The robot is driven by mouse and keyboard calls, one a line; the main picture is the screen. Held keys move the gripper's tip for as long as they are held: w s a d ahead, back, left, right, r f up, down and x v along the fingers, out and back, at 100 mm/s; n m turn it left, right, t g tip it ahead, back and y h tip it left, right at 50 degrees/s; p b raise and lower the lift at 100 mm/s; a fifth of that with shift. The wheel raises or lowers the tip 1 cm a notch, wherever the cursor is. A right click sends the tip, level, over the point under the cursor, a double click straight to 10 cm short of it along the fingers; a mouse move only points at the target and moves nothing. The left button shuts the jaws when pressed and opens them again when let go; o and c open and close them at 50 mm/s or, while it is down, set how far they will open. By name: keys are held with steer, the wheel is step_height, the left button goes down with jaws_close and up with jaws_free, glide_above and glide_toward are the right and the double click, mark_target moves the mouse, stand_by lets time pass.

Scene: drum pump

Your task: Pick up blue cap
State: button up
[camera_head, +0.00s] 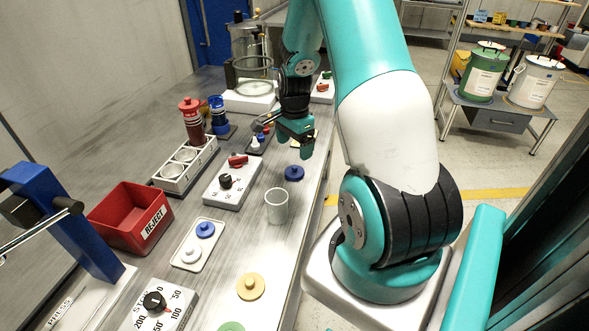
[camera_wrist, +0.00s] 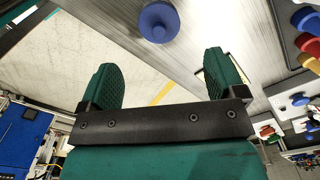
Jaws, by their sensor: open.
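A round blue cap with a raised knob (camera_head: 293,173) lies on the bench near its right edge in the head view. In the wrist view, this blue cap (camera_wrist: 158,22) appears at the top middle, beyond and between my fingertips. A second blue cap (camera_head: 205,229) lies in a small white tray (camera_head: 184,262) beside a white cap (camera_head: 190,252). My gripper (camera_head: 300,146) is above the bench, just behind the nearer-edge cap in the head view. Its two green fingers (camera_wrist: 162,76) are apart in the wrist view, with nothing between them.
A whitish cup (camera_head: 276,206) stands close in front of the blue cap. A switch box (camera_head: 232,183) is to the left. A red reject bin (camera_head: 130,217), a bottle rack (camera_head: 186,165) and a yellow cap (camera_head: 250,287) are also on the bench. The bench edge is close by.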

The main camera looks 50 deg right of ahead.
mark_target(296, 166)
step_height(296, 166, down, 3)
steer(key=shift+r, duration=0.1)
steer(key=shift+s+d+f+p, duration=0.15)
steer(key=shift+f+p, duration=0.35)
steer(key=shift+f, duration=0.85)
steer(key=shift+w+d+f+p, duration=0.1)
steer(key=shift+f+p, duration=0.35)
steer(key=shift+f, duration=0.9)
steer(key=c, duration=1)
steer(key=shift+r, duration=0.1)
